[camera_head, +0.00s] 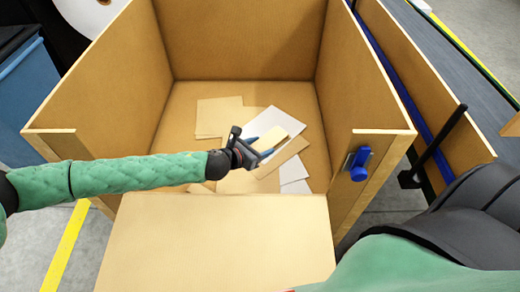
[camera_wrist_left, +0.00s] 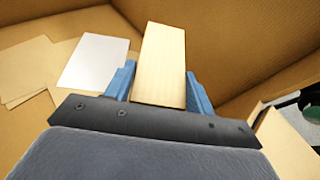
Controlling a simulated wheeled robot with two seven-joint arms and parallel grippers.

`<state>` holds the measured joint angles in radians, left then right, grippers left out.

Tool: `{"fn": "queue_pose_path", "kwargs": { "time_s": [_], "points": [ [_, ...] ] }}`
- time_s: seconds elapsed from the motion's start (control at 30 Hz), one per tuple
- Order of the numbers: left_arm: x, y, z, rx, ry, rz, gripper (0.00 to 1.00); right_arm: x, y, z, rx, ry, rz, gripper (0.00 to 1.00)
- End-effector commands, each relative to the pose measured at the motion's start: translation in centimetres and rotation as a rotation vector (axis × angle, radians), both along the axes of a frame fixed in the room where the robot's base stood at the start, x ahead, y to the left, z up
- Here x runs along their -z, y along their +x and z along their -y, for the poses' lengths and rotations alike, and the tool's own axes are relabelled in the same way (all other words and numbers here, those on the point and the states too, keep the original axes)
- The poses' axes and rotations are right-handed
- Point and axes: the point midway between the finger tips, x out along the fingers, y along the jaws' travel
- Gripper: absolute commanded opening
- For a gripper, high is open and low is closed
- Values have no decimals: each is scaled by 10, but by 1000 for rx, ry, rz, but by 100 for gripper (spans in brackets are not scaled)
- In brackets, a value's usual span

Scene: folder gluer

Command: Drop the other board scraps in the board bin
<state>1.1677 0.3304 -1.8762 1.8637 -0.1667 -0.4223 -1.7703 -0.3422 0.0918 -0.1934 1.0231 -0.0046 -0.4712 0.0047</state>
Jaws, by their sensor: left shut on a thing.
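My left gripper (camera_head: 262,148) is over the inside of the large open-topped brown bin (camera_head: 168,40). It is shut on a tan board scrap (camera_wrist_left: 163,62), which stands out between the blue fingers in the left wrist view. The held scrap (camera_head: 271,137) also shows in the head view, above the pieces in the bin. On the bin floor lie several flat pieces: tan board scraps (camera_head: 212,117) and a white sheet (camera_head: 260,119). The white sheet also shows in the left wrist view (camera_wrist_left: 92,62). My right gripper is not in view.
The bin's front flap (camera_head: 215,240) is folded down toward me. A blue latch (camera_head: 360,163) is on the bin's right front edge. A blue container (camera_head: 25,85) stands at the left, and a dark conveyor belt (camera_head: 445,60) runs along the right.

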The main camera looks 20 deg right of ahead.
Motion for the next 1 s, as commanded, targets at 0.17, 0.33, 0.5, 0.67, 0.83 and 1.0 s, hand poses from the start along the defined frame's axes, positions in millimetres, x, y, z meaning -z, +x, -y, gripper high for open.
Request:
{"fn": "queue_pose_path", "kwargs": {
  "time_s": [0.17, 0.33, 0.5, 0.67, 0.83, 1.0],
  "points": [
    [0, 0, 0, 0, 0, 0, 32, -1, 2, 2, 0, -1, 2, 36],
    [0, 0, 0, 0, 0, 0, 79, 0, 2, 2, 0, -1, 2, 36],
    [0, 0, 0, 0, 0, 0, 79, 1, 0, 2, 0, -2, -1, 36],
    [-1, -1, -4, 0, 0, 1, 79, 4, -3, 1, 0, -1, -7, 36],
    [-6, -7, -21, -1, -1, 2, 79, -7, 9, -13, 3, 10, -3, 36],
    [-15, -14, -42, -1, 0, 1, 79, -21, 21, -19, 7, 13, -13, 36]
  ]
}}
